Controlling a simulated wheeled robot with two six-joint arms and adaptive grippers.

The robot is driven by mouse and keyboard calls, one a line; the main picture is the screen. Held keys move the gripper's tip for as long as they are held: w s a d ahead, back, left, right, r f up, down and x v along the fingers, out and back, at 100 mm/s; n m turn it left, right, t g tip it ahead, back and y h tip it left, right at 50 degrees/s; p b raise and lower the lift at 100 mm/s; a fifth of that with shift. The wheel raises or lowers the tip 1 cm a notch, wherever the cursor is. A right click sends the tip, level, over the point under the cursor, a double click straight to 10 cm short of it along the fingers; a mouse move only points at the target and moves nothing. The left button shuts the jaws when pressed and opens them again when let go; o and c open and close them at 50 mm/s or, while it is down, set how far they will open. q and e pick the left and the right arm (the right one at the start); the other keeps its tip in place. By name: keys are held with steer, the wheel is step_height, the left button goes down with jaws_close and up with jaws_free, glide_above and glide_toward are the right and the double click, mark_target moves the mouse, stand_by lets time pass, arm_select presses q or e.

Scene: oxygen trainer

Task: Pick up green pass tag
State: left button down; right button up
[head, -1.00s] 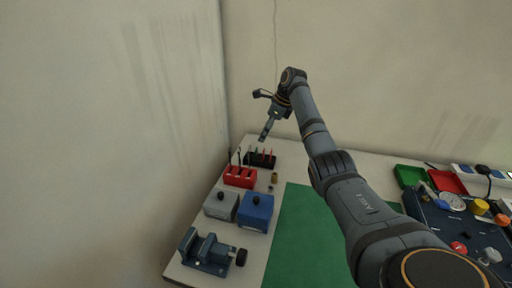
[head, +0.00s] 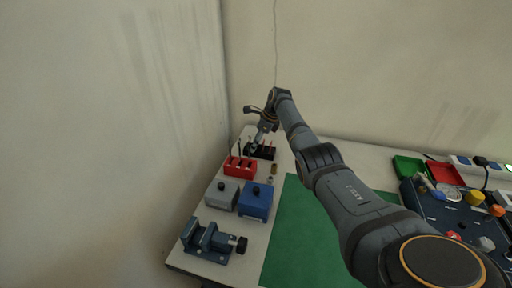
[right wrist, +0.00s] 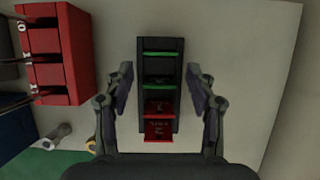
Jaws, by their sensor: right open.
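Two green pass tags stand edge-up in a black rack (right wrist: 174,70) in the right wrist view. The far green tag (right wrist: 160,53) is near the rack's top end, and the nearer green tag (right wrist: 161,86) sits mid-rack. Two red tags (right wrist: 157,107) are in the near end. My right gripper (right wrist: 160,82) is open and empty, its fingers on either side of the rack. In the head view my right gripper (head: 256,144) hangs over the black rack (head: 267,153) and partly hides it; the green tags are hard to make out there. My left gripper is out of view.
A red holder (head: 239,168) stands just beside the rack. Grey (head: 222,195) and blue (head: 256,201) boxes and a vise (head: 207,241) are nearer. A wall is close on the left. The green mat (head: 305,235) is clear.

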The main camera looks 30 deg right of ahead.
steer(key=shift+r, duration=0.1)
steer(key=c, duration=0.8)
steer(key=shift+c, duration=0.2)
